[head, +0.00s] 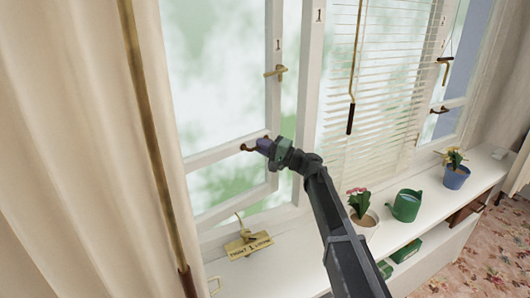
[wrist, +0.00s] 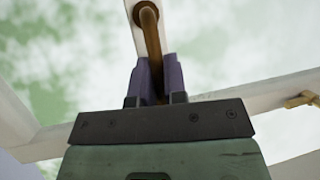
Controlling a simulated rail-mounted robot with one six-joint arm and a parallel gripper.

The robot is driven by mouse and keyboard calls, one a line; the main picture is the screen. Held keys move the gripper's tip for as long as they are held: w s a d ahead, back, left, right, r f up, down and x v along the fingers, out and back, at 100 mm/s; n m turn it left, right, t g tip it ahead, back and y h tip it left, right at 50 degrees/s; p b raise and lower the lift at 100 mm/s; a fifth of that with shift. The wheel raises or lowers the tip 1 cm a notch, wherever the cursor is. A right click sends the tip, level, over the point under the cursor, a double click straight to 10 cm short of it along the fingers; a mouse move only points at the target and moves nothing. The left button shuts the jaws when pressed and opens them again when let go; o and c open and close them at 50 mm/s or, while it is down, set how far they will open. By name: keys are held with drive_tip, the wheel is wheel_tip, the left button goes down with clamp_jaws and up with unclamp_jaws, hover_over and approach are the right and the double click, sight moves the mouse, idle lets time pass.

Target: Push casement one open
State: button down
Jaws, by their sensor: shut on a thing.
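Casement one (head: 273,100), a white-framed window marked 1, stands ajar, with a gap between its right stile and the white post (head: 312,85), also marked 1. A brass lever handle (head: 275,72) sits on that stile. My gripper (head: 257,147) is at the casement's horizontal bar, at a dark bronze pull handle (head: 246,148). In the wrist view, my gripper's purple fingers (wrist: 158,78) are shut on this handle (wrist: 149,35), whose round base meets the white bar. The handle's lower end is hidden between the fingers.
A brass stay (head: 241,224) with a lettered plate (head: 248,245) is on the sill below. A cream curtain (head: 90,150) and brass rod (head: 150,130) are at left. Blinds (head: 385,80), a flower pot (head: 362,222), a green watering can (head: 405,206) and a blue pot (head: 456,177) are at right.

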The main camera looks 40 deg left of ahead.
drive_tip(key=shift+w+a, duration=0.2)
drive_tip(key=shift+a, duration=0.2)
drive_tip(key=c, duration=1.2)
unclamp_jaws()
drive_tip(key=b+v, duration=0.2)
drive_tip(key=v, duration=0.9)
drive_tip(key=shift+s, duration=0.1)
